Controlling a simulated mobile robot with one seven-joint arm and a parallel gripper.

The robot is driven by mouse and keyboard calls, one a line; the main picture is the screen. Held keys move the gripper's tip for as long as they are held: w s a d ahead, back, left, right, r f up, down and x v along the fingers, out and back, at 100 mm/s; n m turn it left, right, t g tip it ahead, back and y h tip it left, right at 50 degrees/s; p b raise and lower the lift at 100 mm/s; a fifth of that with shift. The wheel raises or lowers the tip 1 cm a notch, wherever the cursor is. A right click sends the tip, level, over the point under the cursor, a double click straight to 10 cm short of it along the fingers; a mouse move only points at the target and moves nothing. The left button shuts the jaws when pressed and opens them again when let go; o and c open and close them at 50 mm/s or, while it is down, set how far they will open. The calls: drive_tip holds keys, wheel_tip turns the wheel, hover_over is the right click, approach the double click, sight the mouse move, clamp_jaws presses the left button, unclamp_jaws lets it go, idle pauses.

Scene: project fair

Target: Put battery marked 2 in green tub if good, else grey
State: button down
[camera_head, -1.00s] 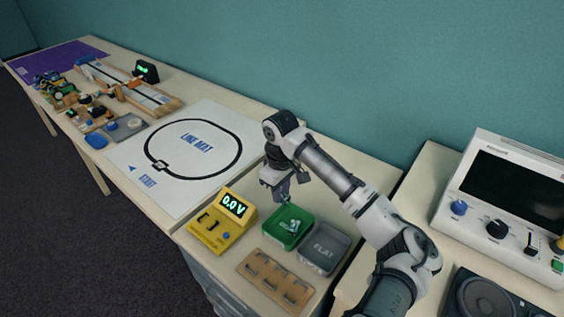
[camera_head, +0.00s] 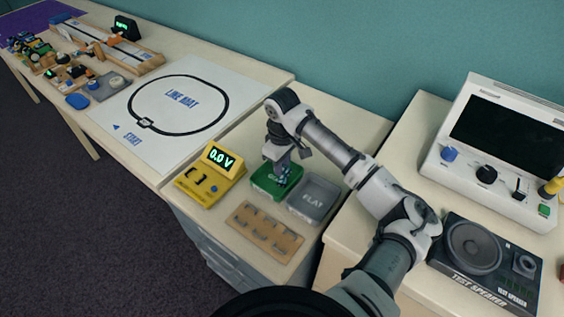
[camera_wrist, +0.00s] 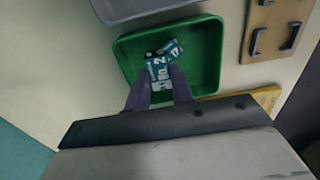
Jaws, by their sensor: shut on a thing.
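My gripper (camera_head: 283,178) is low over the green tub (camera_head: 260,185), with its fingers reaching down into it. In the wrist view my gripper (camera_wrist: 161,78) is shut on a teal and white battery marked no. 2 (camera_wrist: 157,68), between the fingertips. The green tub (camera_wrist: 211,50) lies around and beneath it. A second teal battery (camera_wrist: 175,48) is right beside or touching the first; its marking is only partly readable. Whether the held battery touches the tub floor I cannot tell. The grey tub (camera_head: 317,187), marked FLAT, looks empty.
A yellow tester (camera_head: 205,185) showing 0.0 V stands left of the green tub, its slot empty. A wooden battery rack (camera_head: 264,231) with empty-looking clips lies in front. A line mat (camera_head: 175,150) lies beyond. A speaker (camera_head: 480,255) and bench instrument stand on the right-hand table.

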drive_tip(key=c, duration=1.1)
unclamp_jaws()
drive_tip(key=shift+r, duration=0.1)
wheel_tip(320, 180, up, 14)
drive_tip(key=shift+f+b, duration=0.15)
drive_tip(key=shift+b, duration=0.65)
